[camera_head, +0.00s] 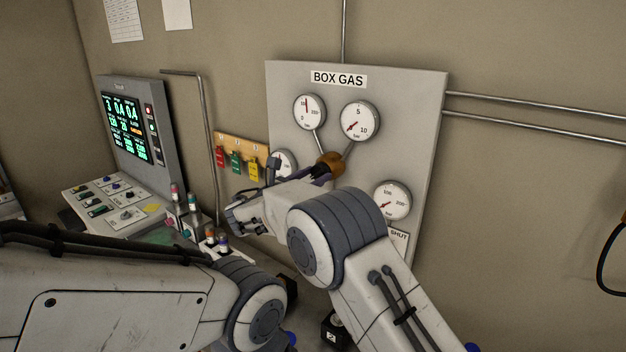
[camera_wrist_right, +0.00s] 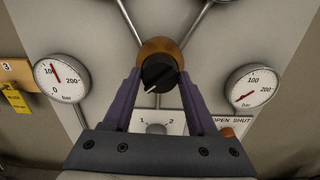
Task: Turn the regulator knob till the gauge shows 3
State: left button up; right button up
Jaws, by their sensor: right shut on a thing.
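The regulator (camera_head: 330,164) is a brass body on the grey BOX GAS panel, with a black knob (camera_wrist_right: 159,73) on its front in the right wrist view. The knob's white mark points down and left. My right gripper (camera_wrist_right: 160,84) is shut on the knob, one purple finger on each side; in the head view the gripper (camera_head: 322,174) partly covers it. The 5–10 bar gauge (camera_head: 360,121) above right of the regulator has its red needle pointing down-left, at the low end of its scale. My left gripper is not in view; only its arm shows.
Another gauge (camera_head: 309,111) reads near 100 bar. A gauge (camera_head: 391,200) at the lower right points low. A 1–2 selector (camera_wrist_right: 156,128) sits below the knob. Coloured tags (camera_head: 236,159) hang at the left, beside a lit monitor (camera_head: 127,125) and a switch console (camera_head: 112,203).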

jog(key=m+b, duration=0.3)
jog(key=b, duration=0.2)
jog(key=m+b, duration=0.3)
jog(key=b, duration=0.2)
jog(key=m+b, duration=0.4)
jog(key=b, duration=0.2)
jog(key=shift+f, duration=0.3)
jog(key=m+b, duration=0.2)
jog(key=shift+r+m, duration=0.1)
jog(key=shift+m, duration=0.2)
jog(key=shift+r+m+b, duration=0.1)
jog(key=shift+m+b, duration=0.6)
jog(key=shift+m, duration=0.7)
jog(key=o, duration=1.4)
jog(key=shift+r, duration=0.1)
jog(key=shift+c, duration=0.2)
